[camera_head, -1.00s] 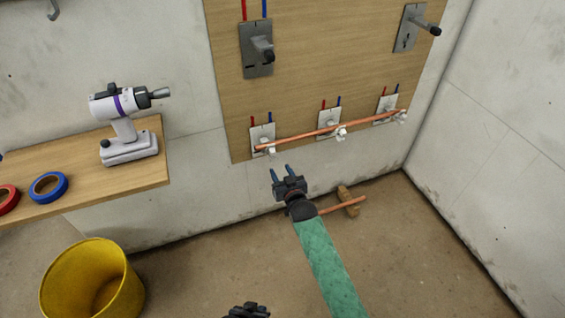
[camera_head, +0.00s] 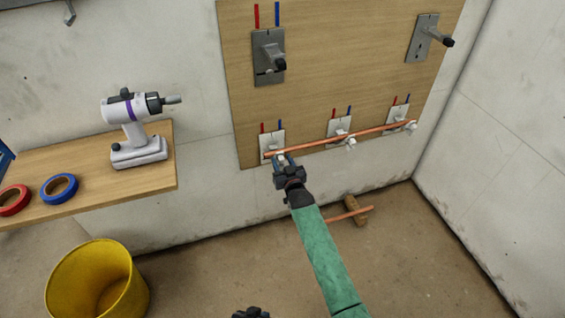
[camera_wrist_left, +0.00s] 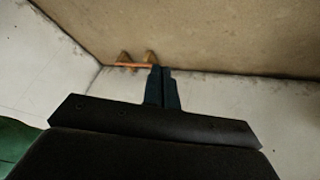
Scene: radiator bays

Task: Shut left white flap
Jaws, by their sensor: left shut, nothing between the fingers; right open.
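Three grey plates with white flaps sit low on the wooden board, with a copper pipe (camera_head: 315,141) running across them. The left white flap (camera_head: 281,157) is at the left plate (camera_head: 271,140), by the pipe's left end; my right gripper partly covers it. The flap seems to hang open, but its exact angle is unclear. My right gripper (camera_head: 284,163), on the green arm, is open, with its fingertips at the flap from below; contact is unclear. My left gripper (camera_head: 251,313) is at the bottom edge; the left wrist view shows its fingers (camera_wrist_left: 160,69) shut and empty.
The middle flap (camera_head: 350,143) and right flap (camera_head: 412,127) are farther along the pipe. Grey lever plates (camera_head: 268,57) are above. A drill (camera_head: 135,130) stands on a shelf with tape rolls (camera_head: 60,188). A yellow bucket (camera_head: 97,285) and a short copper piece on wooden blocks (camera_head: 355,210) are on the floor.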

